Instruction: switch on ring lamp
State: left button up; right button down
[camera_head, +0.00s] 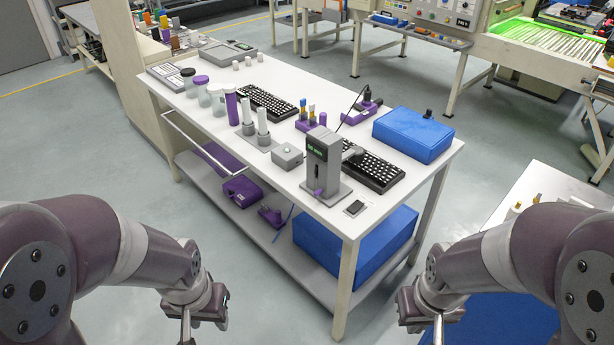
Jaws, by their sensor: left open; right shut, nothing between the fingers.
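I cannot make out a ring lamp for certain. A grey upright device (324,160) with a small green display stands near the front corner of the white table (385,208). A small grey box (288,156) with a knob on top sits just left of it. A black keyboard (375,172) lies behind the device, with a small grey head above its near end. My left gripper (187,330) is open at the bottom edge, well in front of the table. My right gripper (438,330) is shut and empty at lower right, apart from the table. The bottom edge cuts off both fingertips.
A blue box (413,135) stands at the table's right end. A lower shelf holds a larger blue box (350,245). Another white table stands at right. Floor in front is clear.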

aim_at(356, 206)
jog(key=i+j+u, duration=0.1)
jog(key=i, duration=0.5)
jog(key=i+j, duration=0.1)
jog(key=i, duration=0.5)
jog(key=j+u, duration=0.05)
